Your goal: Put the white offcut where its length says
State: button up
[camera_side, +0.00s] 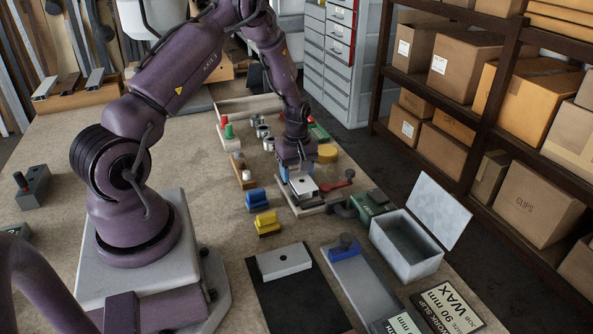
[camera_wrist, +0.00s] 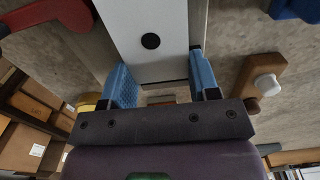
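A white piece with a dark round hole (camera_wrist: 150,40) lies between my gripper's blue fingers in the wrist view. In the side view this white piece (camera_side: 303,186) sits at a pale fixture with a red-handled clamp (camera_side: 337,187). My gripper (camera_side: 297,170) is down at that piece, fingers apart on either side of it. Whether both fingers press on it is unclear. Another white block (camera_side: 284,262) lies on a black mat (camera_side: 300,304), away from the gripper. In the wrist view my gripper (camera_wrist: 162,80) hides the piece's near surroundings.
A grey open-lidded box (camera_side: 407,262) stands to the right. Blue (camera_side: 257,199) and yellow (camera_side: 267,224) blocks stand left of the fixture.

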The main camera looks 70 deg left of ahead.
aim_at(297, 173)
jog(key=shift+o, duration=0.9)
notch_tip(297, 173, up, 12)
jog(key=shift+f, duration=0.15)
jog(key=s+d+r+m+t, duration=0.2)
jog(key=d+r+m, duration=0.5)
jog(key=d+r, duration=0.65)
jog(key=s+d+r+m+t, duration=0.1)
jog(key=s+d+r+m, duration=0.3)
jog(key=s+d+m, duration=0.1)
jog(key=s+d+r+m+t, duration=0.2)
jog(key=s+d+m, duration=0.3)
jog(key=s, duration=0.3)
jog(key=shift+s+r+m+t, duration=0.25)
jog(key=shift+r+m, duration=0.25)
jog(key=shift+r, duration=0.35)
